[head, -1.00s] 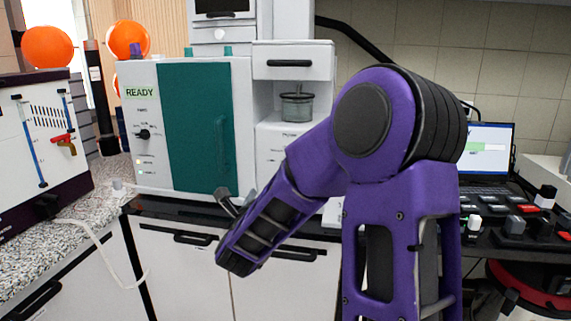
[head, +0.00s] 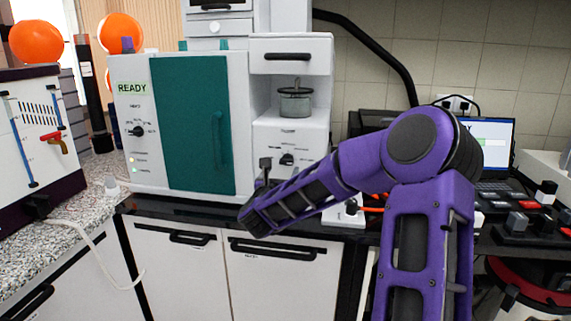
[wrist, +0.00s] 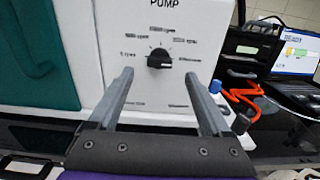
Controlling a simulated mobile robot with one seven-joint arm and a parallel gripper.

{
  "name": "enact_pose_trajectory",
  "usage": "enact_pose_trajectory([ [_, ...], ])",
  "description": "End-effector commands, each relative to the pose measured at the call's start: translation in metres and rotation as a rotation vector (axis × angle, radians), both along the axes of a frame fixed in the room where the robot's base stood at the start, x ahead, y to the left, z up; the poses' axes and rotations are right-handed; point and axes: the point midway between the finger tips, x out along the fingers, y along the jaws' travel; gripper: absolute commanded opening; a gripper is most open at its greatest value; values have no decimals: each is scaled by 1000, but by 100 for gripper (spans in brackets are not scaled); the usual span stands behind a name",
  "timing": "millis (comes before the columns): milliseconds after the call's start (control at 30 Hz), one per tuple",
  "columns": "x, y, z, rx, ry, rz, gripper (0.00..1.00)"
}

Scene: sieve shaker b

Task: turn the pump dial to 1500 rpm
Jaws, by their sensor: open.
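The pump dial (head: 287,159) is a black knob on the white pump panel below the glass jar. In the wrist view the pump dial (wrist: 159,59) sits under the word PUMP, with small labels around it. Its pointer seems to face right; the labels are too blurred to read surely. My gripper (head: 264,165) is open and just left of the dial in the head view. In the wrist view the two fingers of my gripper (wrist: 158,78) are spread on either side of the dial, apart from it, with nothing between them.
A teal door (head: 198,125) and another black knob (head: 137,131) are on the READY unit at left. An orange cable (wrist: 243,92) and a laptop (wrist: 295,55) are at right.

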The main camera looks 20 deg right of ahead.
Motion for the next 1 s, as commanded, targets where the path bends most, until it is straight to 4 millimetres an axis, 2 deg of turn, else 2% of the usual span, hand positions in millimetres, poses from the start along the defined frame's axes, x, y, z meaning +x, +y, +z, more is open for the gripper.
enact_pose_trajectory([
  [100, 21, -14, 0, 3, -1, -1, 82],
  [300, 45, -30, 0, 1, -1, -1, 82],
  [500, 54, -36, 0, 0, 1, 1, 82],
  [733, 55, -37, 0, -1, 1, 1, 82],
  [767, 55, -37, 0, -1, 1, 1, 81],
  [1000, 54, -37, 0, -1, 1, 0, 38],
])
